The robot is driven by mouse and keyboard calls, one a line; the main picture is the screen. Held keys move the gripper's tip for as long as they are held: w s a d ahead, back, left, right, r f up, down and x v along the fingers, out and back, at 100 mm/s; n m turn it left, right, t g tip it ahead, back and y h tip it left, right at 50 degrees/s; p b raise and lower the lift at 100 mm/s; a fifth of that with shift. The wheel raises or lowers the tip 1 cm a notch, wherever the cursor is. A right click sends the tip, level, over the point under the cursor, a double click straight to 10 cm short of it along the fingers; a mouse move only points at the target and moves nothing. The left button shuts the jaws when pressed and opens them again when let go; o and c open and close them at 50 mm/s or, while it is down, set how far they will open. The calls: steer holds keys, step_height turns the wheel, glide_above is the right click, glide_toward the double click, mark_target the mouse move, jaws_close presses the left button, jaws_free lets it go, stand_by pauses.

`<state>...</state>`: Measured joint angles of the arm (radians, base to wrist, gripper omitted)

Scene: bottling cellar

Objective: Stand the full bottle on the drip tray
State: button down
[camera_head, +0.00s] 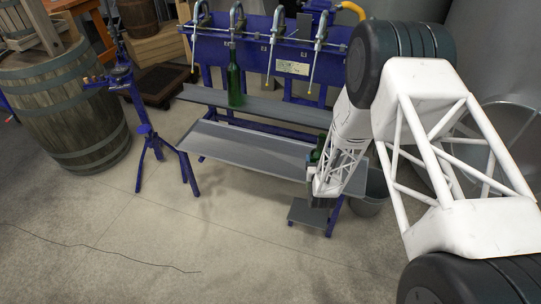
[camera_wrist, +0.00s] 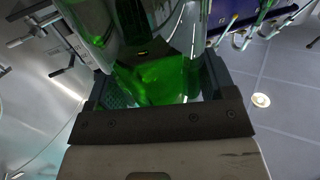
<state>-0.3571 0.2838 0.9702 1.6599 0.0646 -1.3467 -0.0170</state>
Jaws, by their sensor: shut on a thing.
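My gripper (camera_head: 318,182) is at the right end of the filling stand, largely hidden by my wrist in the head view. It is shut on a green glass bottle (camera_wrist: 155,82), which fills the space between the jaws in the wrist view. Only a bit of green (camera_head: 316,155) shows beside the gripper in the head view. The bottle's base and fill level are hidden. A wide grey tray (camera_head: 240,147) runs along the stand's front, left of my gripper. A narrower grey shelf (camera_head: 270,110) lies behind and above it. I cannot tell which is the drip tray.
Another green bottle (camera_head: 236,82) stands upright on the rear shelf under the filling spouts (camera_head: 320,40). A small grey plate (camera_head: 312,215) sits low at the stand's right leg, near a grey bucket (camera_head: 372,195). A blue tripod (camera_head: 155,145) and barrel (camera_head: 65,105) stand left. The front floor is clear.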

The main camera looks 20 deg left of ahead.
steer(key=shift+s+a+f+n+y, duration=0.15)
steer(key=shift+s+a+f+y, duration=0.1)
steer(key=shift+a, duration=0.15)
steer(key=shift+s+a+f+n+y, duration=0.15)
steer(key=shift+a+f+y, duration=0.1)
steer(key=shift+a, duration=0.15)
steer(key=shift+w, duration=0.15)
steer(key=f+x, duration=0.1)
steer(key=x, duration=1.5)
steer(key=shift+f, duration=0.5)
steer(key=shift+f, duration=1.75)
jaws_free()
steer(key=shift+f, duration=0.15)
